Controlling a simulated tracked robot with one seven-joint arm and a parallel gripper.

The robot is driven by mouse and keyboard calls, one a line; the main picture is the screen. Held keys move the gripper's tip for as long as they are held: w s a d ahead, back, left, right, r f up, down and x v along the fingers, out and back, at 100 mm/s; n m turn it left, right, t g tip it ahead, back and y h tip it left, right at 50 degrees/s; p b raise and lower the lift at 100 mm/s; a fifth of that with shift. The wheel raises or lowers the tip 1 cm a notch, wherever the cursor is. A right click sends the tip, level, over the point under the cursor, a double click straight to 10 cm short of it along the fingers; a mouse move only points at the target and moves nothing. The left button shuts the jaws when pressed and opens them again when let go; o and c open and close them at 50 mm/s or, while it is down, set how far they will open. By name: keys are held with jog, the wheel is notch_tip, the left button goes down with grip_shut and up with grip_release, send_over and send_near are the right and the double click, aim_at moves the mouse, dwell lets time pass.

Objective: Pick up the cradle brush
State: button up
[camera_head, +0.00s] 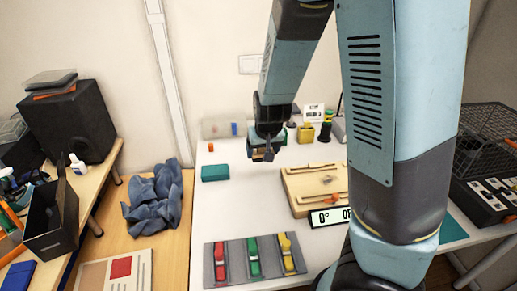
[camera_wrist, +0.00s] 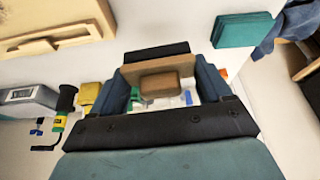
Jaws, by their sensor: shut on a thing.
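The cradle brush (camera_wrist: 160,73) is in my gripper in the wrist view. It has a tan wooden body, a rounded wooden block on the near side and a dark strip along the far side. My gripper (camera_wrist: 165,88) has its two blue-grey fingers on either side of the brush and is shut on it. In the head view my gripper (camera_head: 262,154) hangs above the white table's back part, right of a teal block. The brush is too small and dark to make out clearly there.
The teal block (camera_head: 215,172) lies on the white table (camera_head: 220,210). A wooden board (camera_head: 291,196) lies right of my gripper. A grey tray (camera_head: 238,272) with red, green and yellow pieces is in front. A yellow block (camera_head: 306,133) and a clear bin (camera_head: 215,129) stand behind.

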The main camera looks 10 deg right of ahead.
jog(key=shift+s+d+r, duration=0.1)
jog(key=shift+s+r, duration=0.15)
jog(key=shift+s, duration=0.35)
jog(key=shift+s+d+r, duration=0.15)
jog(key=shift+s+r, duration=0.15)
jog(key=shift+s, duration=0.25)
jog(key=shift+s+d+r, duration=0.1)
jog(key=shift+s+r, duration=0.15)
jog(key=shift+s, duration=0.35)
jog(key=shift+s, duration=0.1)
jog(key=o, duration=0.5)
jog(key=c, duration=0.4)
